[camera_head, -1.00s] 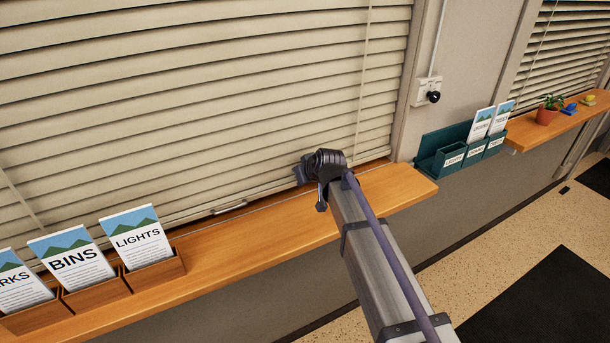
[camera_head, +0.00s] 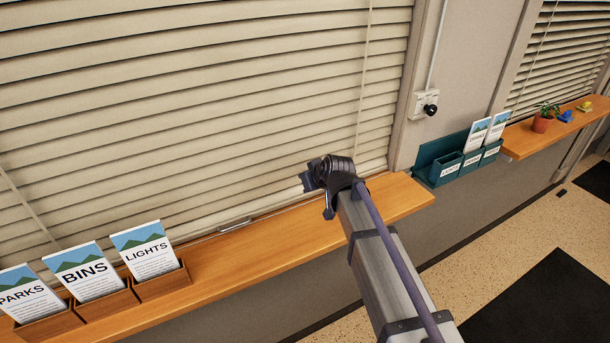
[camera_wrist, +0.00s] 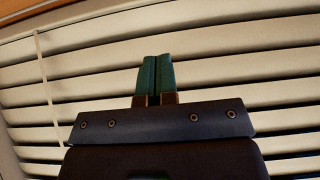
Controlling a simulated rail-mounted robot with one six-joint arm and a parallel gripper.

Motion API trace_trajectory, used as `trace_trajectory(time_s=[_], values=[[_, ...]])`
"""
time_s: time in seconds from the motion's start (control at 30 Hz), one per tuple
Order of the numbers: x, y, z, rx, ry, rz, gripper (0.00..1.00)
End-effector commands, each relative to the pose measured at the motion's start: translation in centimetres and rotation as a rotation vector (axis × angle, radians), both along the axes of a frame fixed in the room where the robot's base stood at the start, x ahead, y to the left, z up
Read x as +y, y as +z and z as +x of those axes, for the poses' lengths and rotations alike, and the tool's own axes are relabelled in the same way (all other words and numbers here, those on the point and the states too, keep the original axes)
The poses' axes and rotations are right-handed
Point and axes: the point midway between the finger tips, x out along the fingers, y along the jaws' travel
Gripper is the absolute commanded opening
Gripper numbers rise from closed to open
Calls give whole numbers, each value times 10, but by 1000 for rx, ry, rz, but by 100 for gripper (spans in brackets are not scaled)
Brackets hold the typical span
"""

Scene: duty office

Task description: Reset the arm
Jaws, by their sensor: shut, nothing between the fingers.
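My arm reaches up over the wooden sill (camera_head: 265,243) toward the closed blinds (camera_head: 200,110). In the head view the end of the arm shows as a dark wrist in front of the blinds, and the fingers are hard to make out there. In the wrist view my gripper (camera_wrist: 155,75) shows two green fingertips side by side, shut with nothing between them. Pale blind slats (camera_wrist: 230,75) fill the space behind the fingers. My gripper holds nothing.
Wooden holders with PARKS, BINS and LIGHTS leaflets (camera_head: 145,250) stand on the sill at left. A teal rack (camera_head: 440,165) with two leaflets hangs right of the sill. Beyond it a shelf (camera_head: 525,140) bears a potted plant (camera_head: 541,122). A dark mat (camera_head: 530,305) lies on the floor.

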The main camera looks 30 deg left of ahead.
Motion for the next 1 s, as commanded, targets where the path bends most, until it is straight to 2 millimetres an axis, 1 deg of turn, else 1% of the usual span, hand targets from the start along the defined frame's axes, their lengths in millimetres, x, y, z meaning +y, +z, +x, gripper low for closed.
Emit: trace_trajectory(time_s=[0.03, 0.1, 0.2, 0.5, 0.57, 0.63, 0.67, 0.7, 0.77, 0.8, 0.87, 0.9, 0.97, 1.0], values=[[-10, 22, -9, 0, 0, 0, 0], [-20, 31, -15, 1, -1, 0, 0], [-27, 37, -20, 1, -1, 1, 0], [-29, 34, -21, 12, -8, 3, 0], [-34, 27, -29, 75, -25, -19, 0], [-57, 15, -55, 182, -59, -90, 0], [-75, 7, -66, 228, -86, -126, 0], [-106, -3, -76, 289, -136, -173, 0], [-162, -18, -89, 375, -233, -239, 0], [-201, -27, -98, 430, -306, -279, 0], [-259, -38, -113, 509, -420, -331, 0], [-296, -45, -125, 558, -496, -360, 0], [-349, -55, -143, 623, -608, -392, 0], [-381, -60, -155, 659, -674, -407, 0]])
